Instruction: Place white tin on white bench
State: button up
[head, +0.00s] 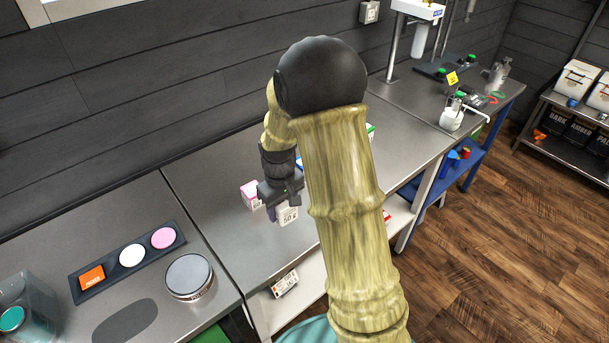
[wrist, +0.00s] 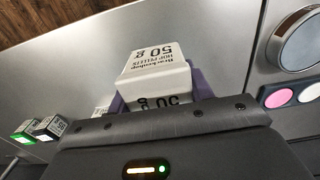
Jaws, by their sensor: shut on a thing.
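The white tin (head: 288,214) is a small block-shaped container with dark "50 g" lettering. It also shows in the wrist view (wrist: 157,62), between purple fingers. My gripper (head: 278,204) is shut on it. In the wrist view my gripper (wrist: 160,92) holds it with the lettered top facing the camera. The white bench (head: 222,222) has a grey metal top, with white legs and a white lower shelf. The tin is over its front part. I cannot tell whether it touches the top. My arm hides the middle of the bench.
A pink box (head: 250,195) stands close left of my gripper. Other small boxes are partly hidden behind my arm. On the left bench are a dark tray (head: 90,291) with coloured pieces, a round grey-lidded container (head: 188,276) and a clear vessel (head: 25,305). Bench top left of the pink box is clear.

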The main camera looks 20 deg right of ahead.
send_over(284, 234)
jog(key=f, duration=0.4)
jog(key=shift+s+f+p, duration=0.2)
jog(key=shift+s+p, duration=0.05)
jog(key=shift+p, duration=0.1)
jog(key=shift+w+f, duration=0.15)
jog(key=shift+f, duration=0.35)
jog(key=shift+f+p, duration=0.45)
jog(key=shift+f, duration=1.6)
jog(key=shift+f, duration=0.15)
jog(key=o, duration=1)
jog(key=shift+o, duration=0.2)
jog(key=shift+w, duration=0.1)
